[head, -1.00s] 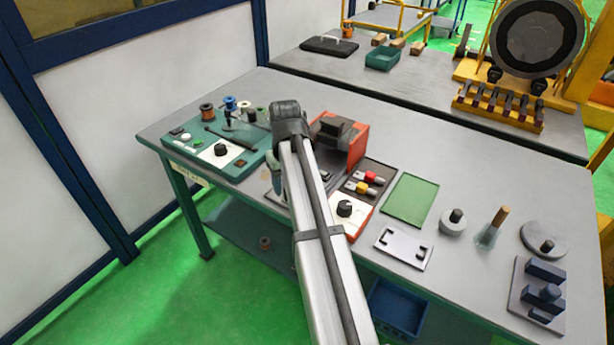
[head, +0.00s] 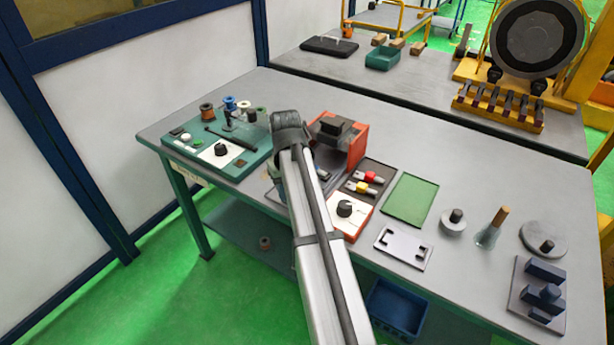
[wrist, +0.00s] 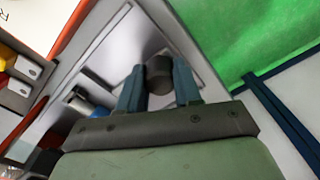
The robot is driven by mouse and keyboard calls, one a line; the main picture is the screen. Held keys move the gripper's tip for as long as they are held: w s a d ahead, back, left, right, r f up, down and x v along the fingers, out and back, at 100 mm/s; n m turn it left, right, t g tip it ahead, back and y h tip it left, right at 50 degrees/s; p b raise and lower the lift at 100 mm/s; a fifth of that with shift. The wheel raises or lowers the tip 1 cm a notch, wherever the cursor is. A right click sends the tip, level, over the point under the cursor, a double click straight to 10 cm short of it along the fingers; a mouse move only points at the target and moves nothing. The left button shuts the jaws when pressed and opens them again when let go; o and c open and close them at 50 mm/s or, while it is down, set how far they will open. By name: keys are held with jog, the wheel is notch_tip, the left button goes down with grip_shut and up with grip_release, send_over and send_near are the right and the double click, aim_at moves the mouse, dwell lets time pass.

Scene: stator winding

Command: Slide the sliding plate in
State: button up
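A flat grey sliding plate (wrist: 176,42) with a dark round knob (wrist: 160,72) lies under my gripper (wrist: 159,68) in the wrist view. The two blue-grey fingers stand on opposite sides of the knob, with no clear gap on either side, so the gripper looks shut on it. In the head view my arm hides the gripper and most of the plate. The red-orange machine block (head: 352,148) with a dark top stands just right of the arm's end.
A teal board (head: 236,160) with spools and a dial lies to the left. Right of the arm are a white dial panel (head: 352,226), a tray with red and yellow connectors (head: 366,180), a green mat (head: 409,198) and a white bracket plate (head: 403,248). Round parts stand farther right.

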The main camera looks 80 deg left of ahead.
jog(key=shift+c, duration=1.1)
jog(key=shift+w+a, duration=0.1)
jog(key=shift+a, duration=0.1)
jog(key=shift+w+a, duration=3.35)
jog(key=o, duration=0.8)
jog(key=shift+c, duration=0.2)
jog(key=shift+r, duration=0.15)
jog(key=shift+r, duration=2.9)
